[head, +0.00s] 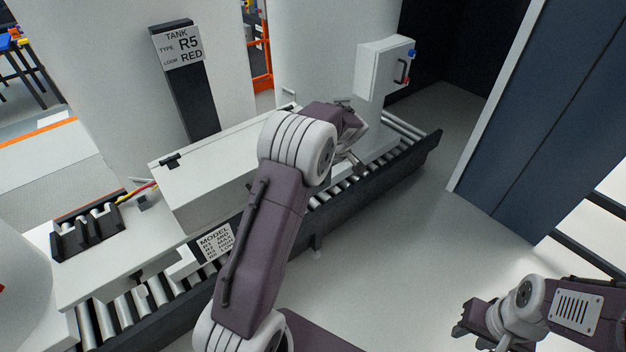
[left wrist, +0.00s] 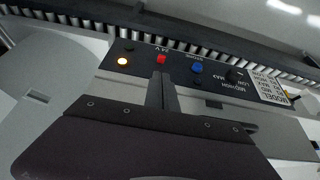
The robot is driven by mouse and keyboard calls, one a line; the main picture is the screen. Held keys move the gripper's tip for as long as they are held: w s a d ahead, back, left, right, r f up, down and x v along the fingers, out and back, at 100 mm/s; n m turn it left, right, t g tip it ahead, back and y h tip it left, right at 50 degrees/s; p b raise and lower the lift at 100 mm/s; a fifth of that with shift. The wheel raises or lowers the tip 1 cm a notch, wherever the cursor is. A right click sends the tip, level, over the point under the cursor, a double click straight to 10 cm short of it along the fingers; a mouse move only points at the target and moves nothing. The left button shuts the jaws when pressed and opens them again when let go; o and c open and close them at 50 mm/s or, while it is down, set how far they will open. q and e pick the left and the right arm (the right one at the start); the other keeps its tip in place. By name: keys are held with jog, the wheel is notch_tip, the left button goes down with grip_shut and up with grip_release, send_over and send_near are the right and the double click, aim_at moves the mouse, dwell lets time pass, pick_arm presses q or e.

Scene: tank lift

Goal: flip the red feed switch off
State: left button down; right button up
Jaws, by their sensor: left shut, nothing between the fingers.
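A red switch (left wrist: 161,58) sits on a dark control panel (left wrist: 213,86) in the left wrist view, close to a "24 V" label. My left gripper (left wrist: 161,76) is shut and empty, its fingertips just below the red switch in the picture. I cannot tell whether they touch it. In the head view my left arm reaches up the middle and its wrist hides most of that gripper and the panel face. My right gripper (head: 463,322) is at the lower right, away from the panel; its jaw opening is unclear.
A roller conveyor (head: 375,165) runs alongside the white housing (head: 205,165). A wall box (head: 378,68) stands beyond. Floor at right is clear.

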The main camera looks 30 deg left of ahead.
pick_arm(q)
jog(key=p+x, duration=0.1)
jog(key=x, duration=0.8)
jog(key=shift+s+a+f+p, duration=0.1)
jog(key=shift+s+a+p, duration=0.1)
jog(key=shift+p, duration=0.1)
jog(key=shift+w, duration=0.1)
jog(key=y+b, duration=0.1)
jog(key=b, duration=0.7)
jog(key=d+f+t+y+b, duration=0.1)
jog(key=y+b, duration=0.1)
jog(key=b, duration=0.7)
jog(key=f+t+y+b, duration=0.1)
jog(key=y+b, duration=0.1)
jog(key=b, duration=0.7)
jog(key=shift+s+d, duration=0.4)
